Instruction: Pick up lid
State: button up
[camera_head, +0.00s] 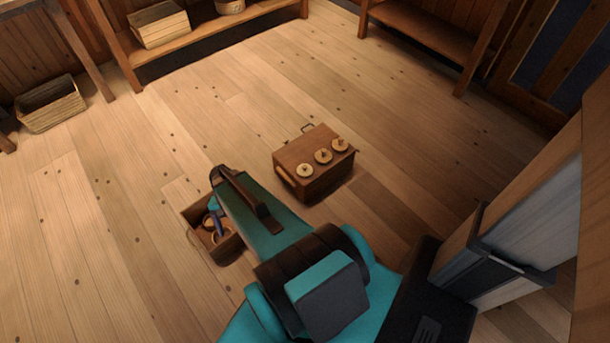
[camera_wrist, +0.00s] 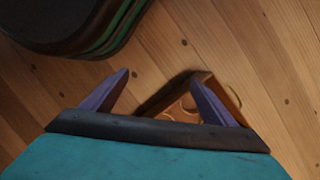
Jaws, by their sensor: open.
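I cannot tell which thing is the lid: the box top or a disc. A small open wooden tray (camera_head: 236,247) lies left of the box, with pale round pieces inside, partly hidden by my arm. In the wrist view the tray (camera_wrist: 209,77) shows behind my right finger, with round pieces in it. My gripper (camera_wrist: 159,78) is open and empty, its two purple fingers spread. In the head view a bluish finger shows over the tray.
A wire handle (camera_head: 307,127) sticks out behind the box. A woven basket (camera_head: 50,103) stands on the floor at far left. The plank floor around the box is mostly clear.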

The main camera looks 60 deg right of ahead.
jog(key=w+d+f+m+t+b, duration=0.25)
jog(key=d+m+b, duration=0.4)
jog(key=d, duration=0.65)
jog(key=m+t+h+b, duration=0.2)
jog(key=m+t+b, duration=0.2)
jog(key=m+b, duration=1)
send_near(305, 167)
notch_tip(305, 167, up, 3)
jog(key=s+m+p, duration=0.1)
jog(key=m+p, duration=0.1)
jog(key=p, duration=0.1)
jog(key=shift+s+d+r, duration=0.1)
jog(key=shift+s+d, duration=0.05)
jog(key=shift+s, duration=0.1)
jog(key=b+x, duration=0.1)
jog(key=x, duration=0.3)
jog(key=b+x, duration=0.2)
jog(key=x, duration=0.2)
jog(key=shift+d+b, duration=0.1)
jog(key=shift+b, duration=0.2)
jog(key=shift+w+f, duration=0.15)
jog(key=shift+f, duration=0.2)
